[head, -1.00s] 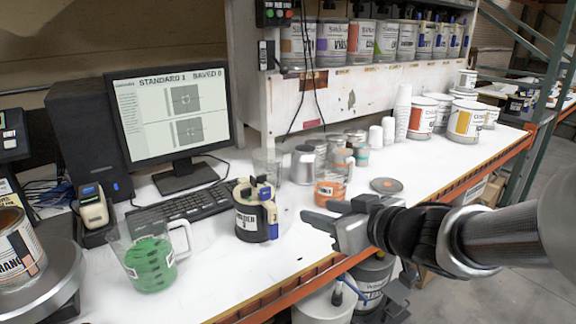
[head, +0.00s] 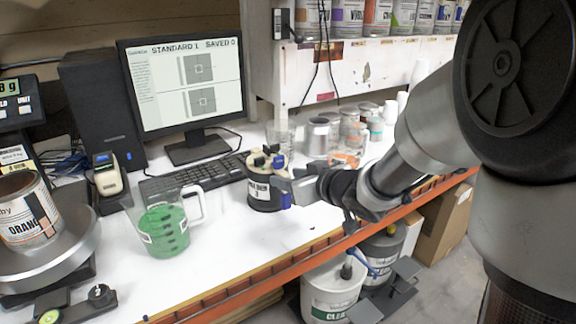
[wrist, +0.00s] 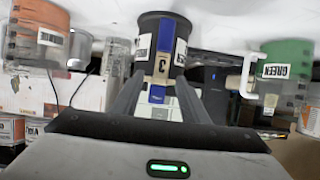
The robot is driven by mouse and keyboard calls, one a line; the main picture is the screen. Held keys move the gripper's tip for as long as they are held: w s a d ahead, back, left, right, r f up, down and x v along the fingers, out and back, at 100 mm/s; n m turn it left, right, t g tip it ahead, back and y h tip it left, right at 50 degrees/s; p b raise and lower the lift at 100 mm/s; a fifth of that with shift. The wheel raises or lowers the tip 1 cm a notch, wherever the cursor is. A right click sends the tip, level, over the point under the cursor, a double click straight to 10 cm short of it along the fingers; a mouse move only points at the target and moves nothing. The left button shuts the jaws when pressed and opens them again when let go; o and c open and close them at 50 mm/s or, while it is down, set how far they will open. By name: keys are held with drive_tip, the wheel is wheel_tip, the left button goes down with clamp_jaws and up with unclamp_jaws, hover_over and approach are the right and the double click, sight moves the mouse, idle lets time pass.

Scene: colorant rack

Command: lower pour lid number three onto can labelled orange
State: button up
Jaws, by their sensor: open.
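A measuring jug of green liquid (head: 165,225) stands between the pour lid and the orange can. The monitor (head: 187,85) and keyboard (head: 180,181) are behind. Several cans and cups (head: 345,130) stand behind my arm.

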drive_tip(key=shift+x, duration=1.25)
clamp_jaws()
drive_tip(key=c, duration=0.9)
unclamp_jaws()
clamp_jaws()
drive_tip(key=shift+r, duration=0.15)
drive_tip(key=shift+r, duration=0.1)
drive_tip(key=shift+r+p, duration=0.35)
drive_tip(key=shift+p, duration=0.05)
